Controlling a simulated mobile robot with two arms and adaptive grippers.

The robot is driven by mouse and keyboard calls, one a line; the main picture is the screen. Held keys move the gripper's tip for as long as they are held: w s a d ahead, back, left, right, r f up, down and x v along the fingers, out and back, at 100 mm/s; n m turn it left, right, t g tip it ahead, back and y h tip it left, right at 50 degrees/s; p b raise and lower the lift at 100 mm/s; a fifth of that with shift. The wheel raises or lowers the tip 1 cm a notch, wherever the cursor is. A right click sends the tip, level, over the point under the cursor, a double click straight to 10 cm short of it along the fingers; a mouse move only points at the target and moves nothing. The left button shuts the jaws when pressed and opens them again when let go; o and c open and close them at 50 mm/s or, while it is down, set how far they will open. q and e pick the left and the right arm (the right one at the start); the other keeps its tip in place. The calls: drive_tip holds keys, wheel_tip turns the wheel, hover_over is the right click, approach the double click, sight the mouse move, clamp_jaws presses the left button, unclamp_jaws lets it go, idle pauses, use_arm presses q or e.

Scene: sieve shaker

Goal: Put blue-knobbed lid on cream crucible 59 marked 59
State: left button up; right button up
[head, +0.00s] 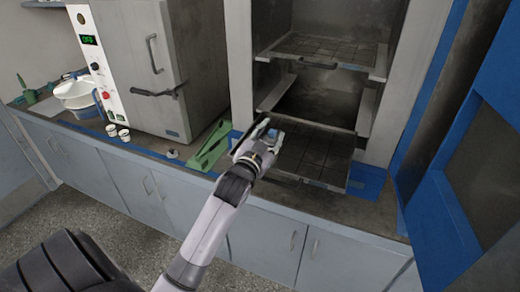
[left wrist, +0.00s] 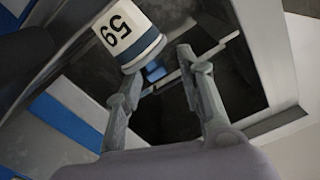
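The cream crucible marked 59 (left wrist: 120,28) shows in the left wrist view, tilted in the picture, with a grey-blue band (left wrist: 145,52) around one end. A small blue piece (left wrist: 155,73), perhaps the lid's knob, lies in line with that end, between my fingertips. The band may be the lid's rim on the crucible; I cannot tell for certain. My left gripper (left wrist: 163,66) has its fingers spread, with a gap beside the blue piece. In the head view my left gripper (head: 262,138) is over the lower front shelf, hiding most of the crucible. My right gripper is not in view.
The open chamber has an upper rack (head: 325,50) and a lower shelf (head: 318,158). A blue door (head: 450,200) stands open at right. A green stand (head: 209,148), small white cups (head: 117,132), a small round piece (head: 173,154) and a white basin (head: 76,94) are at left.

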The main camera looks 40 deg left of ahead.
use_arm(q)
drive_tip(key=b+v, duration=0.1)
drive_tip(key=v, duration=0.7)
drive_tip(key=shift+s+b, duration=0.35)
drive_tip(key=shift+b, duration=0.05)
drive_tip(key=shift+s+d+r, duration=0.1)
drive_tip(key=shift+s+d, duration=0.1)
drive_tip(key=shift+s, duration=0.45)
drive_tip(key=shift+c, duration=0.4)
